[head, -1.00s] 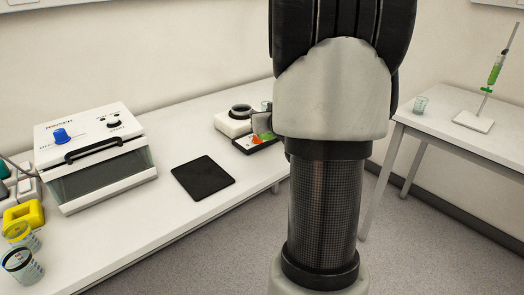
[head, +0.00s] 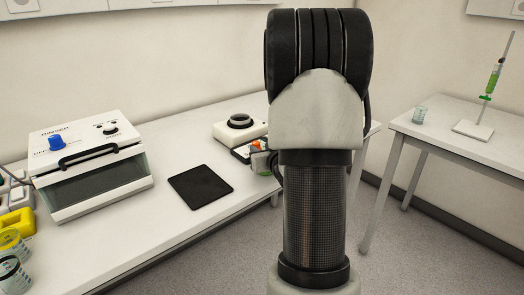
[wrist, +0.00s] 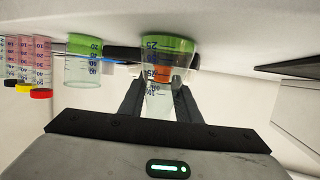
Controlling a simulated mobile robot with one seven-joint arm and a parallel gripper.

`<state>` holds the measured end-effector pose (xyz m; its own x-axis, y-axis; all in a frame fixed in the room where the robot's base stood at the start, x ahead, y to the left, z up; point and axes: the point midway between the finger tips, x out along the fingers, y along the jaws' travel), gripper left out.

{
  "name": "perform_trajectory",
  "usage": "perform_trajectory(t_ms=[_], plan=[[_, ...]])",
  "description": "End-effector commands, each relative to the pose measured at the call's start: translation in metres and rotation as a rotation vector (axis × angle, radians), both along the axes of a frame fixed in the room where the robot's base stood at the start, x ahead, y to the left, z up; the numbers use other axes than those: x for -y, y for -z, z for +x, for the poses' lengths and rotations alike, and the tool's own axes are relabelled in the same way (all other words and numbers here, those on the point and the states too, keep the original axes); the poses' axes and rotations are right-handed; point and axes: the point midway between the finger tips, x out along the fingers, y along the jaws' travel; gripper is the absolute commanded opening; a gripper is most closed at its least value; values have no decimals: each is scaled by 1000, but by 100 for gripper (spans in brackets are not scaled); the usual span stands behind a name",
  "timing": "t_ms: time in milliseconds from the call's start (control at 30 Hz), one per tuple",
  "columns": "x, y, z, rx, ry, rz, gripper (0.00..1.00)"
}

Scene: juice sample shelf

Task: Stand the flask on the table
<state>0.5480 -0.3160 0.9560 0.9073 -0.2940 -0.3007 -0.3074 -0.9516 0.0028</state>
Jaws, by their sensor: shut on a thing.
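The flask (wrist: 168,45) is clear, with blue markings and green contents at its wide base, which points up in the wrist view. My gripper (wrist: 160,82) is shut on the flask's narrower part, one finger on each side. The pale table surface (wrist: 225,22) lies beyond the base. I cannot tell whether the base touches it. In the head view my arm hides most of the gripper area, above the right end of the long white table (head: 140,232).
A beaker with green contents (wrist: 83,62) and several capped tubes (wrist: 40,62) stand left of the flask in the wrist view. A white device with a black ring (head: 240,123), a black mat (head: 200,187) and a boxy instrument (head: 90,165) sit on the long table.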

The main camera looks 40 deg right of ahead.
Motion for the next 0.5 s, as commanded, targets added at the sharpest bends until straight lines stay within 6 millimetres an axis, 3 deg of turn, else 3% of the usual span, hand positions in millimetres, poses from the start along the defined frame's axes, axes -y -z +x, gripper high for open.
perform_trajectory(t_ms=[33, 133, 500], plan=[[0, 1, 0, 0, 0, 0, 33], [0, 1, 0, 0, 0, 0, 49], [0, -3, -2, 0, 0, 0, 49]])
